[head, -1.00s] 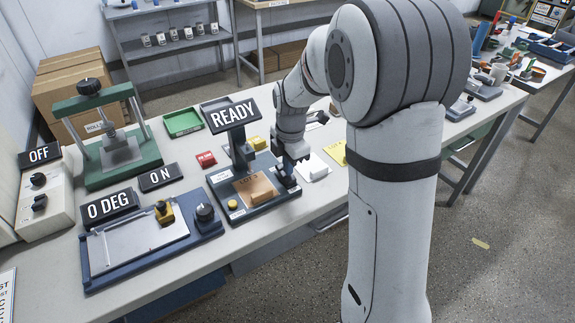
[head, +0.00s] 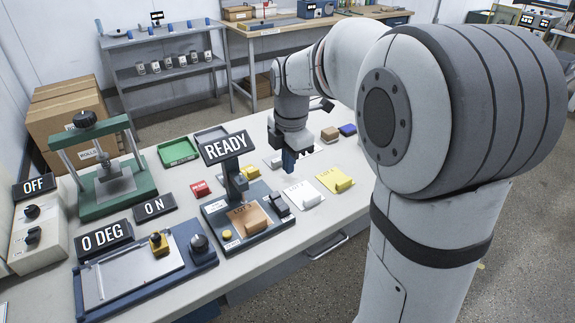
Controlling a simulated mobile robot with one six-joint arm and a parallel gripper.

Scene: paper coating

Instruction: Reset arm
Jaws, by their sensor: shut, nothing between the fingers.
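My gripper (head: 289,160) points down above the bench, behind and to the right of the READY device. Its fingers are small in the head view and look closed, with nothing seen in them. My arm reaches in from the right and hides part of the bench. The READY device (head: 232,236) has a dark blue base, and a tan block (head: 249,217) sits on it.
The green press (head: 140,188) and the 0 DEG plate device (head: 140,264) stand left.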

